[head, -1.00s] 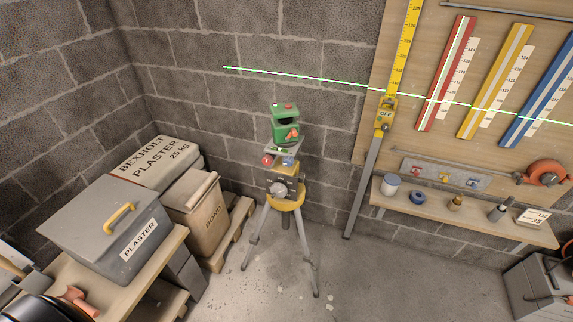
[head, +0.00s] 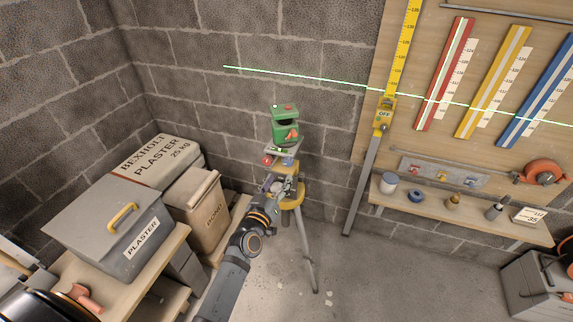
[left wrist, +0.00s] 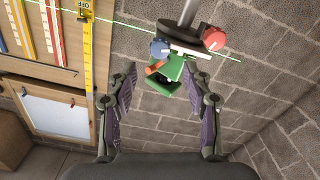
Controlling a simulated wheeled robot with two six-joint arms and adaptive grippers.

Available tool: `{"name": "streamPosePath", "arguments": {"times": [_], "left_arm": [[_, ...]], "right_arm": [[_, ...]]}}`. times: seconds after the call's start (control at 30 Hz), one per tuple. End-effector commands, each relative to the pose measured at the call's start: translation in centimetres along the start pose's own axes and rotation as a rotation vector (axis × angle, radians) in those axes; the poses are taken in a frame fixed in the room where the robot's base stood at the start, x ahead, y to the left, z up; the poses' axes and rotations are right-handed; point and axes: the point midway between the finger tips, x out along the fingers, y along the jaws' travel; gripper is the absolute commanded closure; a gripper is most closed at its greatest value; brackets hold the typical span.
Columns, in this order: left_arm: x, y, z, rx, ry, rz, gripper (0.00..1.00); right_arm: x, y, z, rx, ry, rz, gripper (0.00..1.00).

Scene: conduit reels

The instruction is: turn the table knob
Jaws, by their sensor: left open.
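A yellow-headed tripod (head: 291,202) stands near the wall. It carries a small table (head: 284,150) with a red knob (head: 267,160) and a blue knob (head: 288,161) under it, and a green laser level (head: 285,126) on top. My left gripper (head: 288,182) is just below the table in the head view, hiding part of the tripod head. The left wrist view is upside down; there the open, empty fingers (left wrist: 160,72) frame the green level (left wrist: 170,78), with the blue knob (left wrist: 160,48) and red knob (left wrist: 215,40) beyond. I see no contact. My right gripper is out of view.
A staff (head: 366,178) with a yellow scale leans at the right, beside a shelf (head: 460,216) of small items. Floor right of the tripod is clear.

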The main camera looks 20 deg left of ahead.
Motion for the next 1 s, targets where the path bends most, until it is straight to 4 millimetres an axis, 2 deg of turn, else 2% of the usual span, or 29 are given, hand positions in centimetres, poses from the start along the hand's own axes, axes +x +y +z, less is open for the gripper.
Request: {"name": "streamPosePath", "arguments": {"times": [0.1, 0.33, 0.5, 0.73, 1.0], "left_arm": [[2.8, 0.1, -0.3, 0.0, 0.001, 0.001, 0.5], [6.8, 0.0, 0.0, 0.001, 0.001, 0.0, 0.5], [8.0, 0.0, 0.0, 0.0, 0.0, 0.0, 0.5], [8.0, 0.0, 0.0, 0.0, -0.001, 0.0, 0.5], [8.0, 0.0, 0.0, 0.001, -0.001, 0.0, 0.85]], "right_arm": [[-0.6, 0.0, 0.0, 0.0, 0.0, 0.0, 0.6], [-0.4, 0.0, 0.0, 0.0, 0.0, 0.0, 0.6], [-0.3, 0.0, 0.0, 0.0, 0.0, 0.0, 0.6], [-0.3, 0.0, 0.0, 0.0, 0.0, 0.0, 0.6], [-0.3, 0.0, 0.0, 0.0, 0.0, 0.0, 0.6]]}}
